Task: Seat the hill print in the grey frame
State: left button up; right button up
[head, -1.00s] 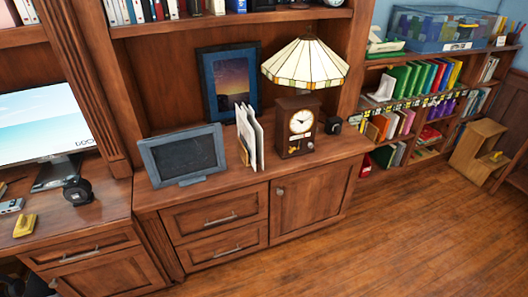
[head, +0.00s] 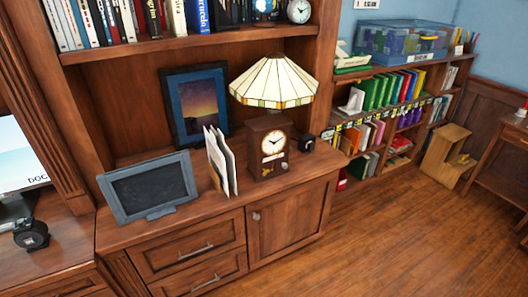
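A grey frame (head: 148,186) with a dark, empty-looking panel stands tilted back on the wooden cabinet top, at the left. A blue frame (head: 196,104) with a dusk sky picture leans against the bookcase back, behind it. White sheets (head: 222,160) stand upright in a wooden holder between the grey frame and the clock; their faces are turned away, so I cannot tell whether the hill print is among them. No hill print is recognisable. Neither of my grippers is in the head view.
A wooden clock (head: 268,148) and a stained-glass lamp (head: 274,80) stand right of the sheets, with a small black object (head: 307,143) beside them. A monitor (head: 22,160) is at the left edge. A low bookshelf (head: 392,115) lines the back right. The wood floor (head: 400,240) in front is clear.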

aim_at(152, 189)
jog(key=z, duration=0.1)
jog(key=i, duration=0.75)
jog(key=u, duration=0.25)
jog(key=k, duration=0.4)
jog(key=u, duration=1.8)
jog(key=i, duration=0.7)
jog(key=z, duration=0.2)
